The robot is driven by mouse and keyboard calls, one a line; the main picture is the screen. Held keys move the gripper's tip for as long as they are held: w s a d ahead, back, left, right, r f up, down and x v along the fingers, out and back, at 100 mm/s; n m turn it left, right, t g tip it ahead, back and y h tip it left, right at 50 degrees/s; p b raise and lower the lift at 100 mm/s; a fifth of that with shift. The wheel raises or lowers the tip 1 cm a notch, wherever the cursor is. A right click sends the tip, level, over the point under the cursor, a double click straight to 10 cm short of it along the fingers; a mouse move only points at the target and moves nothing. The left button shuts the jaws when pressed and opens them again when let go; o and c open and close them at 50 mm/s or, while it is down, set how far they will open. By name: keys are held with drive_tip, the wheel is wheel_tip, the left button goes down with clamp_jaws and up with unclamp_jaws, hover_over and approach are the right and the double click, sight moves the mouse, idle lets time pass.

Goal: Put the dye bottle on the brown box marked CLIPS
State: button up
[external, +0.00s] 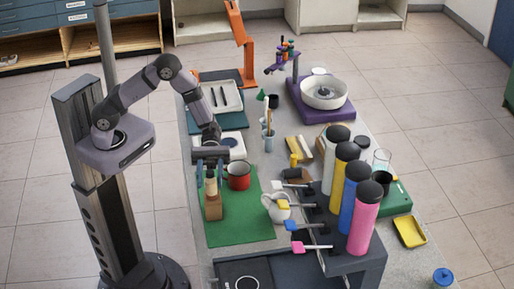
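My gripper (211,176) points down over the green mat (238,222) at the near left of the table. Its two fingers stand on either side of a small pale tan bottle-like thing (211,187), which may be the dye bottle. I cannot tell whether the fingers touch it. A small brown box (212,208) is directly below it on the mat. The tan thing appears upright at the top of the box, but whether it rests there is unclear. No CLIPS lettering is readable.
A red mug (237,176) stands close right of my gripper. Tall white, yellow, blue and pink (364,222) bottles stand on a dark stepped rack (352,262). The mat's near part is clear.

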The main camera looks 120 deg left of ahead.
drive_tip(key=b+v, duration=0.3)
drive_tip(key=v, duration=0.8)
drive_tip(key=shift+a+b, duration=0.2)
drive_tip(key=shift+b, duration=0.1)
drive_tip(key=shift+s, duration=0.1)
